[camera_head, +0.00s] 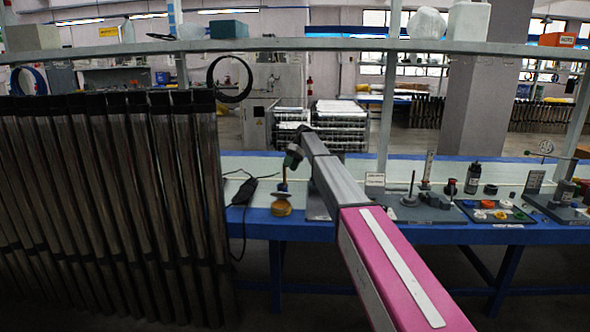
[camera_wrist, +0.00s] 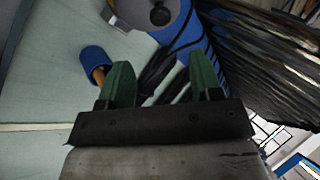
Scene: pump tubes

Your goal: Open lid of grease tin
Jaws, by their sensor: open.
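The grease tin (camera_head: 281,208) appears to be the squat yellow-orange thing at the front edge of the blue-edged bench in the head view. In the wrist view, a round grey top with a dark knob (camera_wrist: 160,15), probably its lid, is cut off by the upper edge. My gripper (camera_head: 293,155) is small in the head view, above the tin. In the wrist view, the green fingers of my gripper (camera_wrist: 160,62) are spread apart with nothing held. The grey top lies ahead of the fingertips, apart from them as far as I can tell.
A black corded object (camera_head: 243,190) lies left of the tin. Dark upright tubes (camera_head: 110,200) stand close on the left. Trays of small parts (camera_head: 495,212) are at right.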

